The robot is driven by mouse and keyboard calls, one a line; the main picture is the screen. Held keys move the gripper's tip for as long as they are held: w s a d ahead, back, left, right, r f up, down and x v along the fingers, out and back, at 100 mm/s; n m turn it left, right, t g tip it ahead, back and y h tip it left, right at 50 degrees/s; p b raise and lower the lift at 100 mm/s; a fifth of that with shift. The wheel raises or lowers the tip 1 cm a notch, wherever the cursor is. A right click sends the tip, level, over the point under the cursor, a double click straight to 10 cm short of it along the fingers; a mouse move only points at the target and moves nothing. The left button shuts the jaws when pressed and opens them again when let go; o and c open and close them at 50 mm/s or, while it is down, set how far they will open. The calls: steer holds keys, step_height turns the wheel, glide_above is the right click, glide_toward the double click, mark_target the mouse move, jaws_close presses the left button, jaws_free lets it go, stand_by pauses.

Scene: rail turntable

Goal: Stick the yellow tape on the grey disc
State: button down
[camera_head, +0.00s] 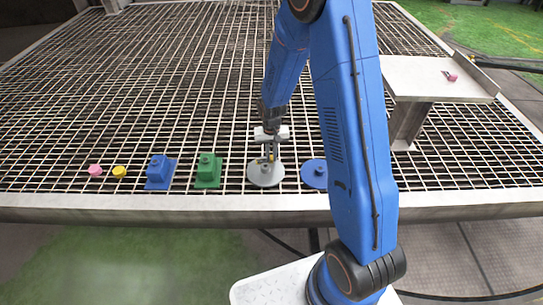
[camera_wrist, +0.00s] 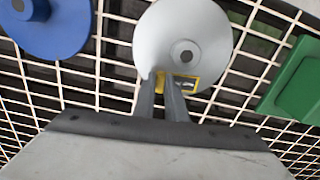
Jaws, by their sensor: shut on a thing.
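The grey disc (camera_head: 265,179) lies on the grating near its front edge; it also shows in the wrist view (camera_wrist: 187,25), with a small dark-centred hub. My gripper (camera_head: 268,158) points down over the disc. In the wrist view, its fingers (camera_wrist: 168,80) are shut on a small piece of yellow tape (camera_wrist: 184,85) at the near edge of the disc. The fingers hide part of the tape. I cannot tell whether the tape touches the disc.
A green block (camera_head: 208,172), a blue block (camera_head: 160,172), a small yellow roll (camera_head: 119,171) and a pink roll (camera_head: 95,170) stand left of the disc. A blue disc (camera_head: 314,174) lies to the right. A raised shelf (camera_head: 425,78) holds a pink item (camera_head: 450,76).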

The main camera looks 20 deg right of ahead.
steer(key=shift+f, duration=0.1)
stand_by(0.4)
steer(key=c, duration=1.7)
jaws_free()
steer(key=shift+r, duration=8.7)
